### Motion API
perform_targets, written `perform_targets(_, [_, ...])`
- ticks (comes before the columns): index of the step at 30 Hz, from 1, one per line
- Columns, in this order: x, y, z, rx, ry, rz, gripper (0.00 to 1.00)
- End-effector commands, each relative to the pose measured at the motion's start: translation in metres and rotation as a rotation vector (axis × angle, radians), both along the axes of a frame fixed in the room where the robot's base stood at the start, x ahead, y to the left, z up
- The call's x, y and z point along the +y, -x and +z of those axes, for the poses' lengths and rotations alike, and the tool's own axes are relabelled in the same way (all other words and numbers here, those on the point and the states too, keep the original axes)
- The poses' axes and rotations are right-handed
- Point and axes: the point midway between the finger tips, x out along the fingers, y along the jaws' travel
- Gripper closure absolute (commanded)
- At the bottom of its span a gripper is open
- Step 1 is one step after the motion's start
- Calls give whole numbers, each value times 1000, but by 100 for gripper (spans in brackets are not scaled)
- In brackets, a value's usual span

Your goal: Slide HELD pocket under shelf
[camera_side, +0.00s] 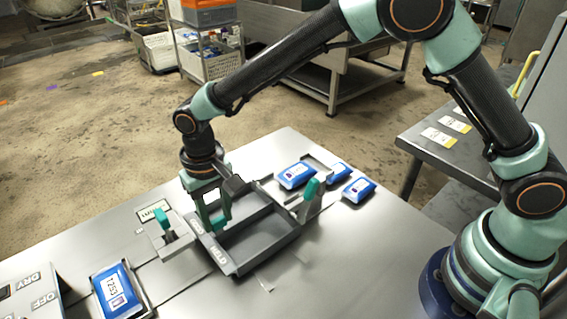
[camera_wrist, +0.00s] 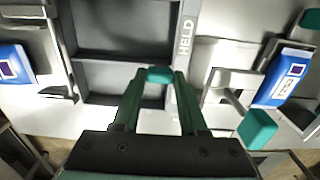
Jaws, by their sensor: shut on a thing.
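The grey two-pocket tray (camera_side: 262,249) lies on the steel bench, with HELD lettered on its front-left edge. It also shows in the wrist view (camera_wrist: 186,40), where the HELD lettering is beside the upper, dark pocket. Both visible pockets look empty. My gripper (camera_side: 214,226) reaches down at the tray's left end. In the wrist view my gripper (camera_wrist: 158,78) has its green fingers closed in on a small teal knob (camera_wrist: 158,73) at the tray's edge. How the knob joins the tray is hidden. I cannot clearly make out the shelf.
Teal-topped lever brackets stand left (camera_side: 162,217) and right (camera_side: 310,190) of the tray. Blue-and-white pouches (camera_side: 297,175) lie behind right; another pouch (camera_side: 118,290) sits in a holder at front left. A box marked DRY and OFF (camera_side: 28,290) stands at the left corner.

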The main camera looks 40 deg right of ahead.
Motion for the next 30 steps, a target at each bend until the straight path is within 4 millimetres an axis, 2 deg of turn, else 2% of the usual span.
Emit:
perform_targets(1, [0,-11,1,-6,-4,-5,100])
perform_targets(3, [0,-21,1,-6,-4,-3,100])
perform_targets(8, [0,-37,1,-7,-4,-3,100])
perform_targets(20, [-1,-44,2,-13,-8,-4,100])
perform_targets(21, [-1,-44,2,-13,-8,-4,50])
perform_targets(23, [-1,-43,2,-13,-8,-4,28])
perform_targets(30, [0,-41,1,-7,-4,-2,28])
